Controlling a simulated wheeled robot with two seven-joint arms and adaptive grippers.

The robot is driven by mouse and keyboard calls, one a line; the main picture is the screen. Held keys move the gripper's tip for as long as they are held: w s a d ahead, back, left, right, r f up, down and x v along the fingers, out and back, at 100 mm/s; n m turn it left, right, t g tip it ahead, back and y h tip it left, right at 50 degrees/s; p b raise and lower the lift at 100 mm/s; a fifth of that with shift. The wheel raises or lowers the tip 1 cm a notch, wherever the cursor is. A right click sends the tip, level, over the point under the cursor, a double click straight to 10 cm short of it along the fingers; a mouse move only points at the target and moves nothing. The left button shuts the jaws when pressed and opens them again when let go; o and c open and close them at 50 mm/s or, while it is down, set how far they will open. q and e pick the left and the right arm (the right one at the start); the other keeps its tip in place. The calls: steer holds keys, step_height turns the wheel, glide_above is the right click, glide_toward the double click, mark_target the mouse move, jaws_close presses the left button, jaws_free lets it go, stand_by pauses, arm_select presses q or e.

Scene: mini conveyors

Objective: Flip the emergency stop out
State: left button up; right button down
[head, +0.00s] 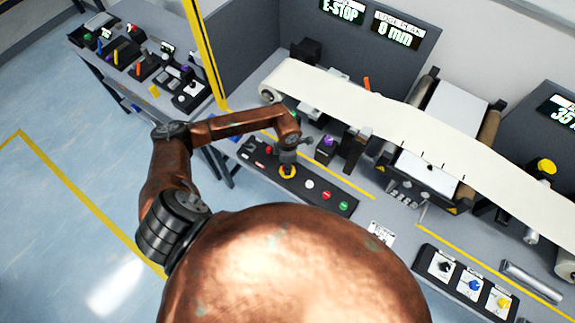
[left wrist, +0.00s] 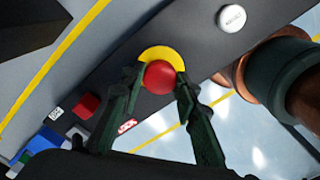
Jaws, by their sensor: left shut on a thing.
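The emergency stop is a round red button (left wrist: 159,77) on a yellow collar (left wrist: 176,56), mounted on a black control panel (head: 335,203). In the head view its yellow collar (head: 288,172) shows, and the red cap is largely hidden under my left gripper (head: 287,162). In the left wrist view my left gripper (left wrist: 160,82) has one finger on each side of the red button, shut on it. A small display on the back wall (head: 342,11) reads E-STOP. My right gripper is in neither view.
The panel also carries a white button (head: 310,184), a red button (head: 326,195), a green button (head: 344,206) and a square red button (left wrist: 87,105). A white conveyor belt (head: 330,92) runs behind it. A second panel (head: 440,252) with several knobs lies at right.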

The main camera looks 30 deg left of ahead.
arm_select(q)
jaws_close()
steer(key=shift+w+r, duration=0.1)
steer(key=shift+r, duration=0.6)
steer(key=o, duration=1)
jaws_free()
steer(key=shift+r, duration=0.1)
steer(key=shift+o, duration=0.7)
step_height(320, 180, up, 12)
